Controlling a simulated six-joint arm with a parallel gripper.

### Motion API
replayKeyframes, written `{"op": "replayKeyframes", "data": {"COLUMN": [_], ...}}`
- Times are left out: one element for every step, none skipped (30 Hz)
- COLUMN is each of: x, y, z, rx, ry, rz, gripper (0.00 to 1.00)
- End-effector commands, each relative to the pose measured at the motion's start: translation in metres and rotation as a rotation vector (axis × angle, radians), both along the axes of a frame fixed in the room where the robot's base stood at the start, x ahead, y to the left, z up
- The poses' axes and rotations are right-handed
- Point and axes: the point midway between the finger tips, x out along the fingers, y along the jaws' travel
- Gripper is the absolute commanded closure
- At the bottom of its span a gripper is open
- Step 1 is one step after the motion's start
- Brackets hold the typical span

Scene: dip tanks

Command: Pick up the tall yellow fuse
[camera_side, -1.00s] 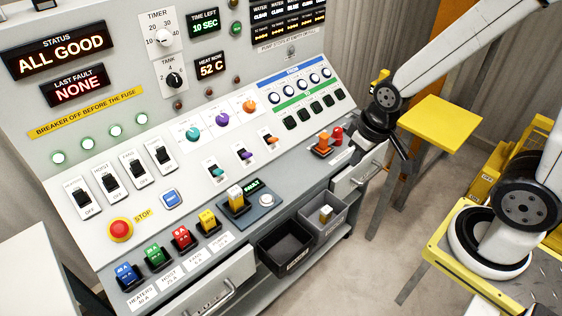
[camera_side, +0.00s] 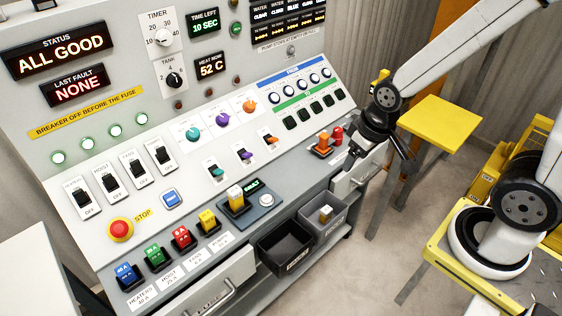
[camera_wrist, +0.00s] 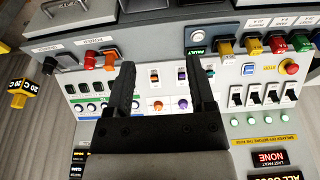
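Several yellow fuses show in the side view. One yellow fuse with a pale top (camera_side: 235,194) stands upright in a tester whose small display reads FAULT; it also shows in the wrist view (camera_wrist: 225,45). Another yellow fuse (camera_side: 208,218) stands at the right end of the fuse row, also in the wrist view (camera_wrist: 253,43). A yellow and white piece (camera_side: 325,213) lies in the grey bin. Which is tallest is hard to tell. My gripper (camera_wrist: 160,82) is open and empty, its two fingers wide apart. It hangs by the desk's right end, away from the fuses.
Blue (camera_side: 127,273), green (camera_side: 156,256) and red (camera_side: 183,237) fuses stand left of the yellow one. A black bin (camera_side: 284,246) and the grey bin (camera_side: 340,224) sit below the desk edge. Orange (camera_side: 322,146) and red (camera_side: 337,135) pieces stand near my gripper.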

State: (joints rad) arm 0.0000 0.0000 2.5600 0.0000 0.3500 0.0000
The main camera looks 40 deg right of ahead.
Motion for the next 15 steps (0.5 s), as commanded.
{"op": "replayKeyframes", "data": {"x": [0.0,0.0,0.0,0.0,0.0,0.0,0.0,0.0,0.0002,0.0004,0.0008,0.0017,0.0026,0.0036,0.0052], "y": [0.0,0.0,0.0,0.0,0.0,0.0,0.0,0.0,0.0,0.0001,0.0001,0.0003,0.0004,0.0007,0.001], "z": [0.0,0.0,0.0,0.0,0.0,0.0,0.0,0.0,0.0,-0.0001,-0.0002,-0.0005,-0.0008,-0.0013,-0.0024], "rx": [0.0,0.0,0.0,0.0,0.0,0.0,0.0,0.0,0.0,0.002,0.002,0.006,0.008,0.014,0.02], "ry": [0.0,0.0,0.0,0.0,0.0,0.0,0.0,0.0,0.0,0.001,0.003,0.006,0.01,0.015,0.024], "rz": [0.0,0.0,0.0,0.0,0.0,0.0,0.0,0.0,-0.001,-0.003,-0.006,-0.012,-0.019,-0.028,-0.042], "gripper": [0.21,0.21,0.21,0.21,0.21,0.21,0.21,0.21,0.21,0.21,0.21,0.21,0.21,0.21,0.21]}}
